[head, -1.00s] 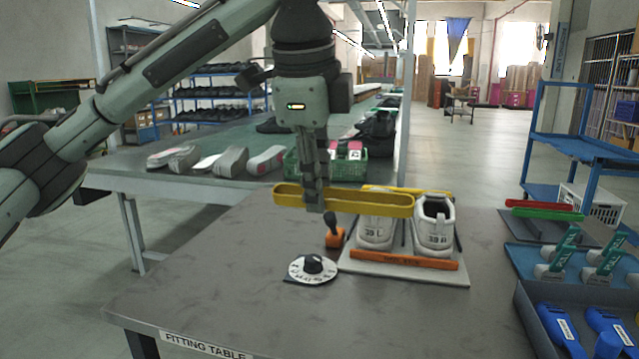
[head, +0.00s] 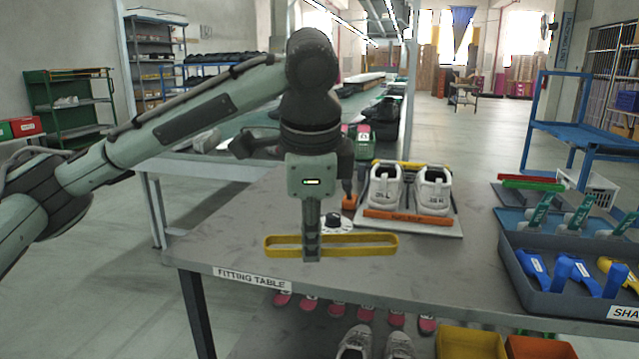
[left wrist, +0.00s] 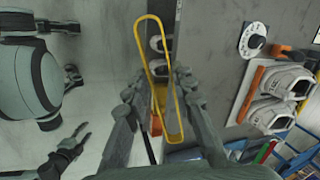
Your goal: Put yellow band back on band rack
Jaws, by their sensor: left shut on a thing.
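A long yellow band (head: 280,248) is a flat closed loop. My left gripper (head: 311,255) is shut on its middle and holds it level near the front edge of the fitting table (head: 480,265). The band (left wrist: 147,16) also shows in the left wrist view between my left fingers. A red band (head: 535,178) and a green band (head: 528,185) lie at the right on a low grey stand (head: 508,198), apparently the band rack; its details are small. My right gripper (left wrist: 88,138) shows in the left wrist view, empty with fingers apart.
A pair of white shoes (head: 434,190) stands on a board, with an orange band (head: 400,217) in front and a yellow strip behind. A black-and-white dial (head: 335,222) is nearby. A blue-tool tray (head: 540,295) stands at the right. Bins (head: 470,340) and shoes lie below the table edge.

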